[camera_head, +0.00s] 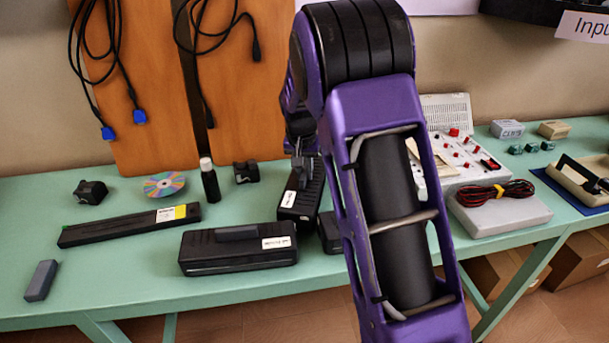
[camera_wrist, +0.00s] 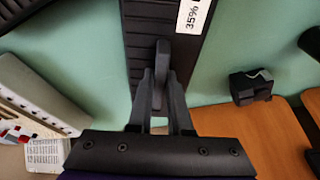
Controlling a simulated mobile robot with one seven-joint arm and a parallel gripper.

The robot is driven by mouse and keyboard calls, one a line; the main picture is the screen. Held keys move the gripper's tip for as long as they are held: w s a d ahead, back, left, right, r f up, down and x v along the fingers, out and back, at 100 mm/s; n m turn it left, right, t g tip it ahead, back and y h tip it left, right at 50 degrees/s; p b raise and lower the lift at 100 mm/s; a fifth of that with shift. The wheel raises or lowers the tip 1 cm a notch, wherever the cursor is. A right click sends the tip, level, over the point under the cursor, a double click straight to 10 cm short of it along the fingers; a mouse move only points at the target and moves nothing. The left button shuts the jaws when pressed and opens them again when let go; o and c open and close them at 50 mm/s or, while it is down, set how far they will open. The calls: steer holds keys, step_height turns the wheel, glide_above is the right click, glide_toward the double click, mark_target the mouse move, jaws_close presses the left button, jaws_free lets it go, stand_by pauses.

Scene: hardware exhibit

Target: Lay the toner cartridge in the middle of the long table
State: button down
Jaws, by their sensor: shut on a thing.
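A black ribbed block (camera_head: 302,205) with a white label sits at the table's middle, partly behind my arm. Its ribbed top and a label reading "35%" show in the wrist view (camera_wrist: 193,45). I cannot tell for sure that it is the toner cartridge. My gripper (camera_wrist: 161,85) is shut on the upright grip on its top; the gripper is also in the head view (camera_head: 303,165). I cannot tell whether the block touches the table. A wider black cartridge-like box (camera_head: 215,260) with a white label lies in front on the long green table (camera_head: 130,285).
A long black bar (camera_head: 128,226) with a yellow label, a disc (camera_head: 163,185), a small bottle (camera_head: 209,180) and a grey block (camera_head: 40,280) lie left. A breadboard kit (camera_head: 462,160) and a cable on a grey box (camera_head: 500,212) stand right. An orange board leans behind.

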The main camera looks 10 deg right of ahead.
steer(key=shift+w+f, duration=0.1)
steer(key=shift+f, duration=0.1)
steer(key=shift+f, duration=0.2)
steer(key=c, duration=0.8)
jaws_free()
steer(key=shift+c, duration=0.2)
steer(key=p+v, duration=0.1)
steer(key=v, duration=1.1)
steer(key=shift+r, duration=0.15)
